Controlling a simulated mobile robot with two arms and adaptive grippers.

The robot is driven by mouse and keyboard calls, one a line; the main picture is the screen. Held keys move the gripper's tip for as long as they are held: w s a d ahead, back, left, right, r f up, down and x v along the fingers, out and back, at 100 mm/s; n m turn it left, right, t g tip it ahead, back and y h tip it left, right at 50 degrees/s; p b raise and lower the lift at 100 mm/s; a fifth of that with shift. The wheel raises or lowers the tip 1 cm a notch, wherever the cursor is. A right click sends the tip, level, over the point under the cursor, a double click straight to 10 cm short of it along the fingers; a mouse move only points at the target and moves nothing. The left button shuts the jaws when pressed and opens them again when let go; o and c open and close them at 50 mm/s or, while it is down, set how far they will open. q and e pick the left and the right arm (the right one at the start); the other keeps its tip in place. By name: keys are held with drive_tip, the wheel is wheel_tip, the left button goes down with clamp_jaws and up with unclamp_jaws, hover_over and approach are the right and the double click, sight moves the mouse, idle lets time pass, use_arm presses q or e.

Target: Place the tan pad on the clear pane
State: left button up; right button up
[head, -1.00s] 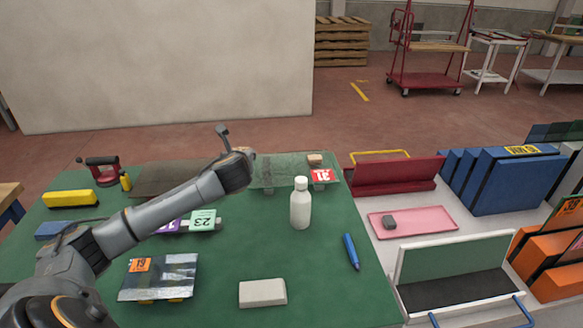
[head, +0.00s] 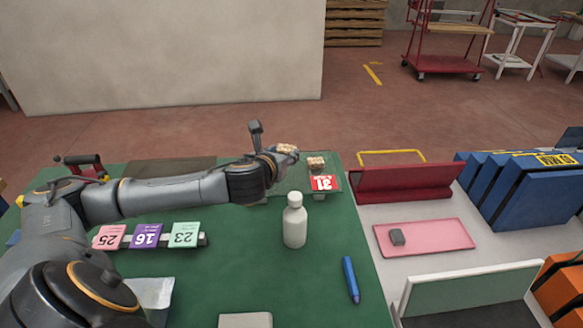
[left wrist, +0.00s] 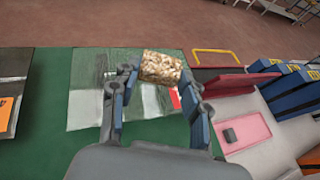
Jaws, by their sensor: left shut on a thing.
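A tan speckled pad (head: 287,149) is held at the tip of my left gripper (head: 281,156). In the left wrist view the pad (left wrist: 161,67) shows between the two fingertips of my left gripper (left wrist: 158,72). The clear pane (head: 299,179) lies at the far side of the green table, and it also shows in the left wrist view (left wrist: 88,108). The held pad appears over the pane; I cannot tell the gap between them. Another small tan piece (head: 316,162) is at the pane's far right, behind a red "31" tag (head: 323,183). My right gripper is out of view.
A white bottle (head: 294,222) stands just in front of the pane. A blue marker (head: 351,279) lies on the green table (head: 250,275). A dark red holder (head: 408,183) and a pink tray (head: 425,249) are to the right. Numbered tags (head: 147,235) are at left.

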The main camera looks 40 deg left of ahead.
use_arm(q)
drive_tip(key=shift+s+a, duration=1.5)
drive_tip(key=shift+s, duration=2.45)
drive_tip(key=w+a+f, duration=0.2)
drive_tip(key=w, duration=0.1)
drive_tip(key=w+a+f, duration=0.5)
drive_tip(key=w+a, duration=0.1)
drive_tip(key=shift+w+f, duration=0.2)
drive_tip(key=shift+f, duration=0.15)
drive_tip(key=shift+w+a+f, duration=0.3)
drive_tip(key=shift+a+f, duration=0.05)
drive_tip(key=shift+f, duration=0.15)
wheel_tip(320, 180, down, 4)
drive_tip(key=shift+w+a+r, duration=0.1)
drive_tip(key=shift+w+r, duration=0.05)
drive_tip(key=shift+r, duration=0.1)
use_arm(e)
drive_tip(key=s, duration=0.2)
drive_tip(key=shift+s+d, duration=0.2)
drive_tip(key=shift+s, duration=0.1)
use_arm(q)
drive_tip(key=shift+f, duration=0.1)
